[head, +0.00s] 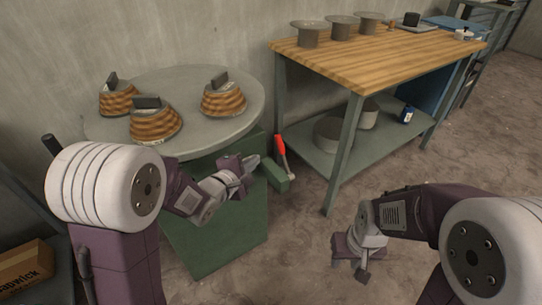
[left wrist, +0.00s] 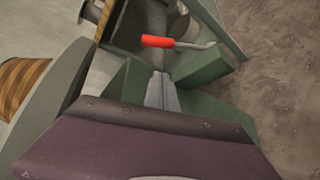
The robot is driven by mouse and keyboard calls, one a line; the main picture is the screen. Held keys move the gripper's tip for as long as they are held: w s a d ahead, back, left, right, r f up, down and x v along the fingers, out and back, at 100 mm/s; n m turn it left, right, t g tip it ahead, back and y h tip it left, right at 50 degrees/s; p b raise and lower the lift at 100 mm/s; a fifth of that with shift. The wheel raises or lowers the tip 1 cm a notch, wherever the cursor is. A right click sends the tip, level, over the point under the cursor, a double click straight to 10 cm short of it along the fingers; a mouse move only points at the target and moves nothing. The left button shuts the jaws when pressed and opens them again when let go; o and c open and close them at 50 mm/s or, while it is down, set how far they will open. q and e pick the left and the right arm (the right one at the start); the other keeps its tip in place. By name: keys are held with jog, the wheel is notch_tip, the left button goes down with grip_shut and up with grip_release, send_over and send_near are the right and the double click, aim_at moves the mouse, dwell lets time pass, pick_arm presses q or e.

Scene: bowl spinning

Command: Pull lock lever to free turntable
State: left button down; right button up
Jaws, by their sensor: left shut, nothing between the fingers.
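The lock lever (head: 280,148) has a red handle and a grey metal shaft, and rises from a green block (head: 275,176) on the side of the green turntable base (head: 222,222). In the left wrist view the red lever (left wrist: 158,41) lies beyond my fingertips. The round grey turntable (head: 195,95) carries several striped brown bowls (head: 155,125) with dark blocks on them. My left gripper (head: 252,161) is shut and empty, left of the lever and apart from it; its fingers (left wrist: 161,92) also show in the left wrist view. My right gripper (head: 360,268) hangs low at right; its jaws are unclear.
A wooden-topped workbench (head: 375,55) with a lower shelf (head: 345,155) stands behind and right of the lever. Several grey metal stands (head: 310,33) are on its top. A cardboard box (head: 25,265) is at lower left. The floor between the base and my right arm is clear.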

aim_at(284, 157)
pick_arm(q)
jog(key=shift+d+r+n+h, duration=0.4)
jog(key=shift+d+r+n, duration=0.1)
jog(key=b+x, duration=0.4)
jog(key=x, duration=0.5)
jog(key=shift+a+f, duration=0.1)
jog(key=shift+a, duration=0.05)
jog(key=shift+w+d, duration=0.25)
jog(key=shift+w, duration=0.35)
